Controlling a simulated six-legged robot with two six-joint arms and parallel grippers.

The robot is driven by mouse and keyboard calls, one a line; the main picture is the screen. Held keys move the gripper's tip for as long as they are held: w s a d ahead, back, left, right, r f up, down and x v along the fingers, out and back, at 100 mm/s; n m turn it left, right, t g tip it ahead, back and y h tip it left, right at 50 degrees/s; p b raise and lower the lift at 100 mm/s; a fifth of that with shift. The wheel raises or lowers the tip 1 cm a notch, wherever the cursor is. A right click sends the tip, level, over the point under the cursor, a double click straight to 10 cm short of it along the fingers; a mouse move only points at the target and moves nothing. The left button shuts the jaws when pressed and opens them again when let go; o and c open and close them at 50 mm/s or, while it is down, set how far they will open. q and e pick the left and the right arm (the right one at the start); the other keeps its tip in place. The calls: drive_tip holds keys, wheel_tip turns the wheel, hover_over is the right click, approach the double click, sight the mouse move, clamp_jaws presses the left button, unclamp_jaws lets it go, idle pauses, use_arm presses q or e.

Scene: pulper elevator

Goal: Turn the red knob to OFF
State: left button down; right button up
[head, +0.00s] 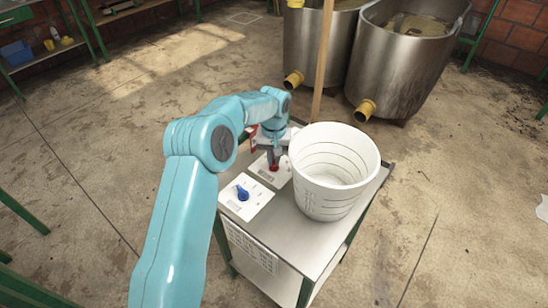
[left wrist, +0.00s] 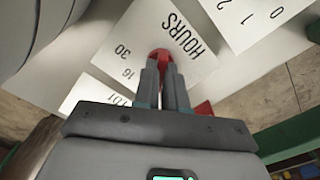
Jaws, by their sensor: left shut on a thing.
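The red knob (head: 274,167) sits on a white dial plate (head: 268,176) on the metal cart. It also shows in the left wrist view (left wrist: 160,54), beside the word HOURS and the numbers 30 and 16. My left gripper (head: 274,158) comes down from above with its fingers on the knob. In the left wrist view its fingertips (left wrist: 166,62) are shut on the knob and hide much of it. The OFF mark cannot be made out. My right gripper is not in view.
A blue knob (head: 242,193) on its own plate is nearer on the cart. A white bucket (head: 332,172) stands close at the right of my gripper. A wooden pole (head: 322,70) rises behind. Steel tanks (head: 405,55) stand at the back; the left floor is open.

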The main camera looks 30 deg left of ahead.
use_arm(q)
drive_tip(key=shift+n, duration=0.4)
drive_tip(key=c, duration=1.2)
unclamp_jaws()
wheel_tip(320, 180, up, 16)
drive_tip(key=p, duration=0.2)
drive_tip(key=shift+r, duration=0.2)
